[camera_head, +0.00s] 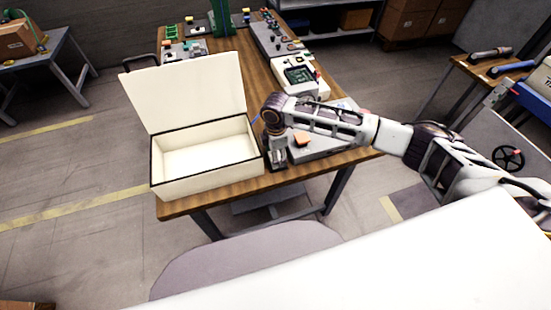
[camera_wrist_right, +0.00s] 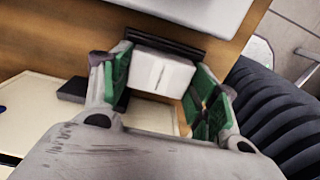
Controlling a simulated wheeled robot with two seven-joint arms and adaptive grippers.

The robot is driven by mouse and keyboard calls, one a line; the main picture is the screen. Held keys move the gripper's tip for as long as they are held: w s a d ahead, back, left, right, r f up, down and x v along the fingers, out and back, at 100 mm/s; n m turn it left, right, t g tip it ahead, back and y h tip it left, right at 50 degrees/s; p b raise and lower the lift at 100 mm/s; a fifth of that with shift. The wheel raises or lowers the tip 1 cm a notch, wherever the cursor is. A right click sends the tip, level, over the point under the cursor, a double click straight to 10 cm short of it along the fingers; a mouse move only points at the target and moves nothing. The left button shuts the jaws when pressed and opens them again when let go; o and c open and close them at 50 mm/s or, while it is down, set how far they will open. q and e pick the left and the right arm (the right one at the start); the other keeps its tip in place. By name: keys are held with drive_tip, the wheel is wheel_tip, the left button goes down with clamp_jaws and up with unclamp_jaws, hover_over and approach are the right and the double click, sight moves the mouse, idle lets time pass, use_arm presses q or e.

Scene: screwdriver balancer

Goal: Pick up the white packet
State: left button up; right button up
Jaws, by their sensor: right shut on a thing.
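The white packet (camera_wrist_right: 160,73) shows in the right wrist view as a pale block with a faint line down its middle. My right gripper (camera_wrist_right: 157,85) has its two green-padded fingers on either side of the packet and is shut on it. A dark edge lies just beyond the packet. In the head view my right gripper (camera_head: 278,157) points down at the table's front part, just right of the white box. The packet is hard to make out there. My left gripper is not in view.
An open white box (camera_head: 207,160) with a raised lid stands on the wooden table (camera_head: 228,187), left of my gripper; it looks empty. A grey device (camera_head: 322,146) is close on the right. A device with a screen (camera_head: 299,77) and other parts are farther back.

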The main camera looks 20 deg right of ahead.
drive_tip(key=shift+r, duration=0.1)
wheel_tip(320, 180, up, 10)
idle(0.8)
drive_tip(key=shift+s, duration=0.1)
idle(0.5)
